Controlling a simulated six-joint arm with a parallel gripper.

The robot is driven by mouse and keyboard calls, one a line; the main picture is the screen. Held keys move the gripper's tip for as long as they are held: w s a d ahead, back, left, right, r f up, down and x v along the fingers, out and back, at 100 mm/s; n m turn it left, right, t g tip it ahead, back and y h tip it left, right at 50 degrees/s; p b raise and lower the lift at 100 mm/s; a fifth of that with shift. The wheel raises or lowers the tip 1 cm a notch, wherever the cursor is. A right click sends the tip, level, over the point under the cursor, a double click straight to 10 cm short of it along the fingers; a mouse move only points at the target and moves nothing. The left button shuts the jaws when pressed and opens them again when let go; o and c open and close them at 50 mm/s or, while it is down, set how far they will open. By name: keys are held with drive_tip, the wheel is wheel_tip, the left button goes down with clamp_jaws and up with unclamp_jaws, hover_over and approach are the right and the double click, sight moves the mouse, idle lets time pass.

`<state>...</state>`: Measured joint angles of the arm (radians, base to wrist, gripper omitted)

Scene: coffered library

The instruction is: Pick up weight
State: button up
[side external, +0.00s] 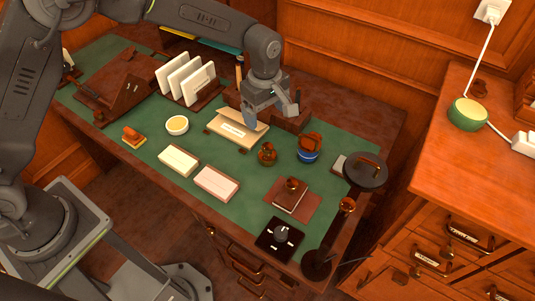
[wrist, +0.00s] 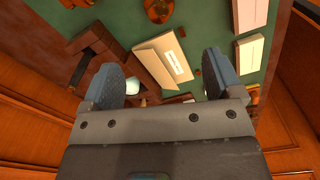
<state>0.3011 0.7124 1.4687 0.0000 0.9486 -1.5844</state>
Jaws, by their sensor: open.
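My gripper (side external: 272,112) is open and empty above the back of the green desk top, near an open tan box with a white label (side external: 233,130). In the wrist view my gripper (wrist: 164,72) has its fingers wide apart, with the tan box (wrist: 160,58) beyond them. A small dark brown knobbed piece (side external: 267,154) stands on the desk in front of the gripper; it also shows at the top of the wrist view (wrist: 157,9). Another brown knobbed piece (side external: 292,184) sits on a small book. I cannot tell for certain which is the weight.
A blue-based brown piece (side external: 308,150) stands right of the gripper. A desk lamp (side external: 365,171) rises at the right. A letter rack (side external: 187,82) is behind left. Two pale blocks (side external: 216,183) and a yellow-filled bowl (side external: 177,125) lie in front. Green surface between them is clear.

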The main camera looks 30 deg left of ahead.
sight(268, 145)
drive_tip(key=f, duration=0.9)
drive_tip(key=shift+w+d, duration=0.1)
drive_tip(key=shift+d, duration=0.15)
drive_tip(key=shift+f, duration=3)
drive_tip(key=c, duration=1.2)
drive_tip(key=shift+r, duration=0.1)
drive_tip(key=shift+c, duration=0.3)
drive_tip(key=shift+r, duration=0.1)
